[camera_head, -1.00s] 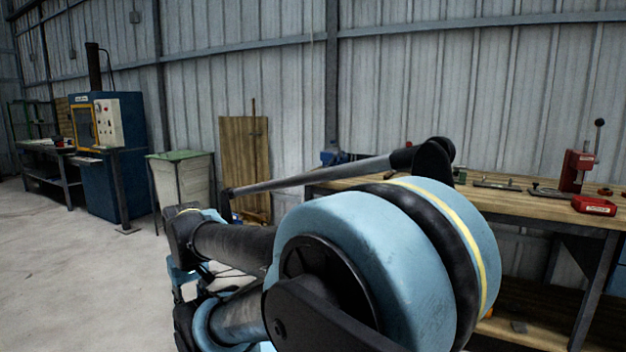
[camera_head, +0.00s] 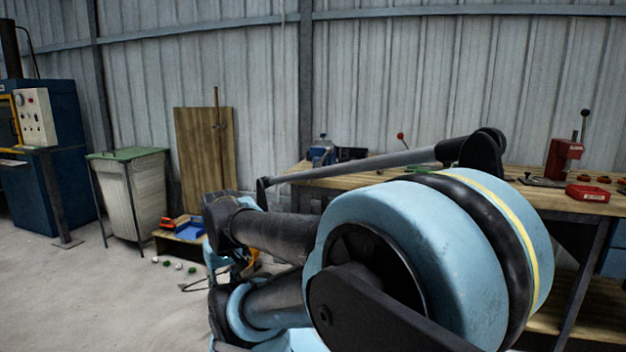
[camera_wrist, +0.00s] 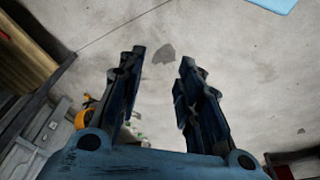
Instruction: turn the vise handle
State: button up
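A blue vise (camera_head: 321,152) stands on the left end of the wooden workbench (camera_head: 296,174) in the head view, small and partly hidden by my arm's rod. Its handle cannot be made out at this size. My gripper (camera_wrist: 160,72) shows in the wrist view with its two dark fingers spread apart and nothing between them. It points down at the bare concrete floor, away from the vise. In the head view my folded arm covers the middle and hides the gripper itself.
A red arbor press (camera_head: 563,160) and a red box (camera_head: 588,193) are on the bench at right. A green-topped bin (camera_head: 135,190), a leaning wooden board (camera_head: 205,150) and a blue machine (camera_head: 55,160) stand left. Small items lie on the floor by a low wooden stand (camera_head: 170,240). Floor at left is clear.

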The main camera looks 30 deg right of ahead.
jog(key=w+d+r+n+t+h, duration=0.2)
jog(key=w+d+r+n+h, duration=0.2)
jog(key=w+d, duration=0.6)
jog(key=w+d+r+n+t+h, duration=0.4)
jog(key=w+d, duration=0.3)
jog(key=d, duration=0.5)
jog(key=w+d+r+n+t+h, duration=0.1)
jog(key=w+d+r+n+h, duration=0.35)
jog(key=w+d, duration=0.55)
jog(key=w+d+n+t, duration=0.1)
jog(key=w+d+n, duration=0.2)
jog(key=w+d, duration=0.4)
jog(key=w+d+n+t+h, duration=0.1)
jog(key=w+d+n, duration=0.3)
jog(key=d, duration=0.9)
jog(key=w, duration=0.3)
jog(key=shift+w+f+t, duration=0.3)
grip_shut()
